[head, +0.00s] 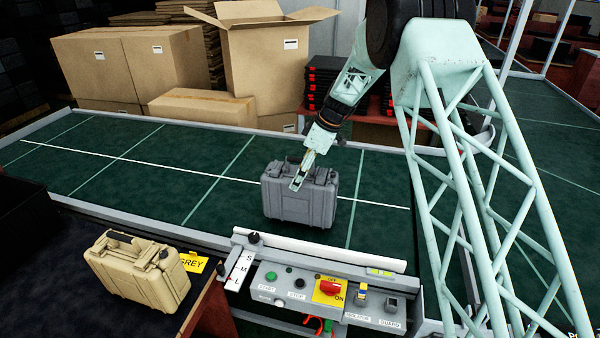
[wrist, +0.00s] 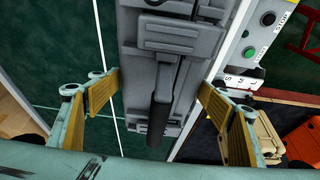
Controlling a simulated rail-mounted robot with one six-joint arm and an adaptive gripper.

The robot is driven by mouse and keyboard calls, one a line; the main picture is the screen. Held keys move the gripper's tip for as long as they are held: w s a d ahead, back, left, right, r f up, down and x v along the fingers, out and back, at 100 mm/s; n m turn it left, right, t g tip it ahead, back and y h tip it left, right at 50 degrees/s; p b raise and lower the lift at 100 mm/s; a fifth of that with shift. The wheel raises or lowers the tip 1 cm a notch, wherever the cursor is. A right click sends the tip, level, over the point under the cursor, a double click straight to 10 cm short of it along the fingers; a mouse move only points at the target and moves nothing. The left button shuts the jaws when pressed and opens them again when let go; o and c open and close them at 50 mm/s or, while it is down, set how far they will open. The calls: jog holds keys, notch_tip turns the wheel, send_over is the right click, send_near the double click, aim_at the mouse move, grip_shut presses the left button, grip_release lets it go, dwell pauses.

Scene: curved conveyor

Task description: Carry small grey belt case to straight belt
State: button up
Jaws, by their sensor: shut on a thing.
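A small grey case (head: 284,204) with ribbed sides is upright at the near part of the green belt (head: 118,172). I cannot tell whether its bottom touches the belt. My gripper (head: 298,180) reaches down onto its top from behind and is shut on it. In the wrist view the grey case (wrist: 170,22) lies between the two yellow-padded fingers of my gripper (wrist: 155,84), with its dark handle running lengthwise between them. The finger pads' contact with the case is partly hidden.
A control panel (head: 325,300) with buttons and a red switch stands just in front of the belt. A tan case (head: 135,272) sits on a dark table at left by a yellow GREY label (head: 192,262). Cardboard boxes (head: 135,65) stand behind. The belt's left half is clear.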

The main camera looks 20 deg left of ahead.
jog(key=shift+f, duration=1.25)
jog(key=o, duration=1.6)
jog(key=v, duration=1.2)
jog(key=shift+d, duration=0.1)
